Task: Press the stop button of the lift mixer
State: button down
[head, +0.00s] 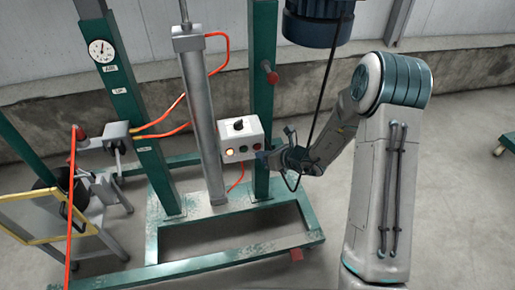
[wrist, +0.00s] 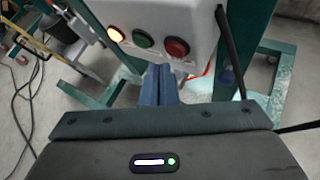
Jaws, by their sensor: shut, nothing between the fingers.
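The lift mixer's white control box (head: 240,130) is mounted beside the grey cylinder on the green frame. Its lower face, in the wrist view, carries a lit orange lamp (wrist: 115,34), a green button (wrist: 142,40) and a red button (wrist: 177,47), in a row from left to right. The box also carries a black knob (head: 238,125) on its upper face. My gripper (head: 264,155) is just right of the box in the head view. In the wrist view its blue fingers (wrist: 158,70) are together and empty, their tips pointing between the green and red buttons. Whether they touch the box is unclear.
The green frame (head: 235,265) stands on the floor around the box, with a post (head: 263,60) behind my gripper. A dark cable (head: 326,80) hangs close to my wrist. A blue motor (head: 315,30) is overhead. Orange hoses run at left. The floor at right is mostly clear.

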jog(key=shift+w, duration=0.15)
jog(key=shift+w+a, duration=0.1)
jog(key=shift+w, duration=0.15)
jog(key=shift+w+a, duration=0.15)
jog(key=shift+w, duration=0.25)
dwell(1.1)
jog(key=shift+s, duration=0.1)
jog(key=shift+s+d+b, duration=0.25)
jog(key=shift+s+b, duration=0.2)
jog(key=shift+s, duration=0.25)
jog(key=s, duration=0.2)
jog(key=s+d+b, duration=0.1)
jog(key=s, duration=0.1)
jog(key=shift+s+d+b, duration=0.2)
jog(key=shift+s+b, duration=0.1)
jog(key=shift+s, duration=0.1)
jog(key=shift+r, duration=0.1)
dwell(0.5)
